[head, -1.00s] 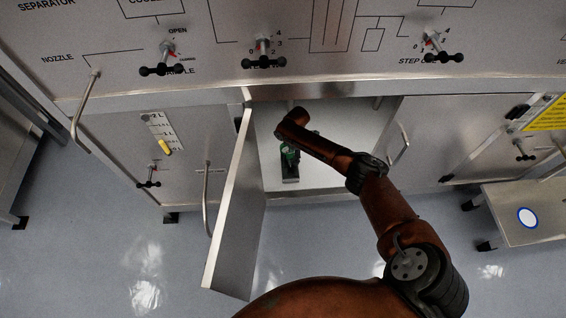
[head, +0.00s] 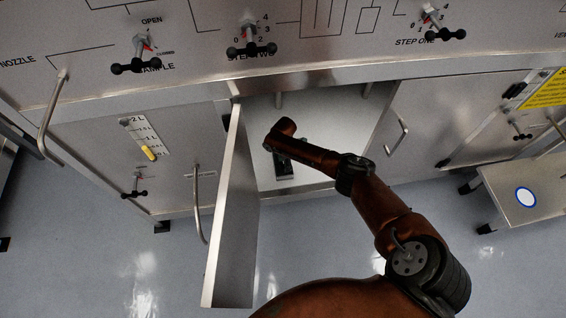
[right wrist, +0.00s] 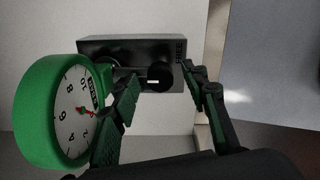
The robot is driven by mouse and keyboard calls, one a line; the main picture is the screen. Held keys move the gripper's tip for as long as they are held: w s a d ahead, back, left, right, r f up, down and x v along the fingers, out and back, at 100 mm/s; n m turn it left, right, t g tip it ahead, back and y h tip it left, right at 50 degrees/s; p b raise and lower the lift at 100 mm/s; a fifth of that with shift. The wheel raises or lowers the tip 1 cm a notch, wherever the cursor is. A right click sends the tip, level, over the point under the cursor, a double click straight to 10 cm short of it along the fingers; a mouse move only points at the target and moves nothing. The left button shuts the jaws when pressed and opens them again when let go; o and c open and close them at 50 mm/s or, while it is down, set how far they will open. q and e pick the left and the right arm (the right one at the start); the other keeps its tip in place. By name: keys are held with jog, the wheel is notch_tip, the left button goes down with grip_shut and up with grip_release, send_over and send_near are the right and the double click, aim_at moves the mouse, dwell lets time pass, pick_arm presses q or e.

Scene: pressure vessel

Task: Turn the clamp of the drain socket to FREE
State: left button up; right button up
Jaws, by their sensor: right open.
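The drain socket, a black box (right wrist: 130,48), is fixed inside the open cabinet. In the head view a dark block (head: 284,172) shows below my arm. My right gripper (right wrist: 160,80) is open, with one finger on each side of the handle's rounded end; contact cannot be told. My left gripper is not in view.
A green round gauge (right wrist: 45,125) is close at the left of the right wrist view, beside a finger. The open cabinet door (head: 228,215) stands left of my arm. Panel valves (head: 250,45) are above; a low metal table (head: 540,185) is at right.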

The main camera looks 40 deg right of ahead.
jog(key=shift+c, duration=0.6)
grip_shut()
